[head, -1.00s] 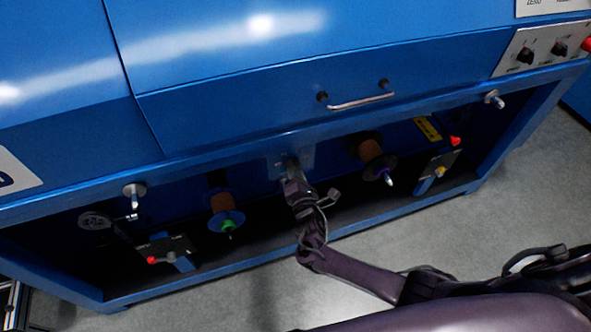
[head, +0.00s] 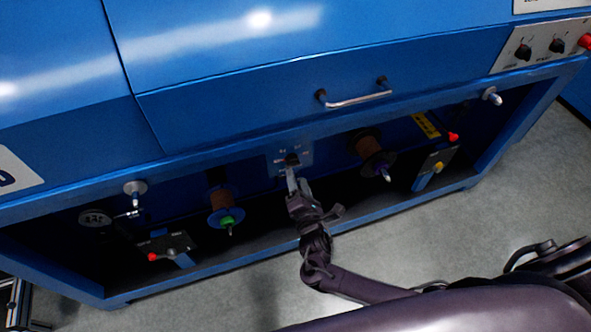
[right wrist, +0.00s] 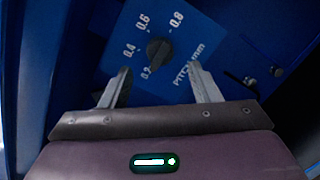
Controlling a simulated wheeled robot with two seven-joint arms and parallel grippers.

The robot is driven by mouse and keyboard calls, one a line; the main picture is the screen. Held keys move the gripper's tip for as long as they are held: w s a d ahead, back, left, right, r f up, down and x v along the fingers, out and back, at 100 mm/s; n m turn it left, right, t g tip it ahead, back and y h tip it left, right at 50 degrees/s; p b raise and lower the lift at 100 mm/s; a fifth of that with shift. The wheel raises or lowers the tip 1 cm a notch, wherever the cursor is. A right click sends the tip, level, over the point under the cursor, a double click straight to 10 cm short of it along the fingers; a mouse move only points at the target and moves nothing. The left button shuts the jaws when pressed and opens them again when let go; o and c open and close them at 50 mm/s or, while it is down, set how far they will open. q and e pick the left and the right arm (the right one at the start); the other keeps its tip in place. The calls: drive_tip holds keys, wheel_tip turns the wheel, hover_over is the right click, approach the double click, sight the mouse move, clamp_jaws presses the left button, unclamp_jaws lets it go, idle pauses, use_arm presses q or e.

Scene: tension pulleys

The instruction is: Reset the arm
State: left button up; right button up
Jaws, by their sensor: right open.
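In the right wrist view my right gripper (right wrist: 160,85) is open and empty. Its two fingers stand apart, below a black pitch knob (right wrist: 159,52) on a panel marked 0.2 to 0.8 and "PITCH mm". The knob (head: 292,160) also shows in the head view, just beyond the fingertips. The fingers do not appear to touch it. My left gripper is not in view.
Two wire spools, one with a green hub (head: 226,219) and one at right (head: 371,152), flank my arm. Guide pulleys (head: 135,188) (head: 491,96) sit on the frame. A cover handle (head: 352,99) is above. Open floor (head: 500,205) lies in front.

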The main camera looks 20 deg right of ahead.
drive_tip(key=shift+s+a, duration=0.1)
drive_tip(key=shift+s, duration=1)
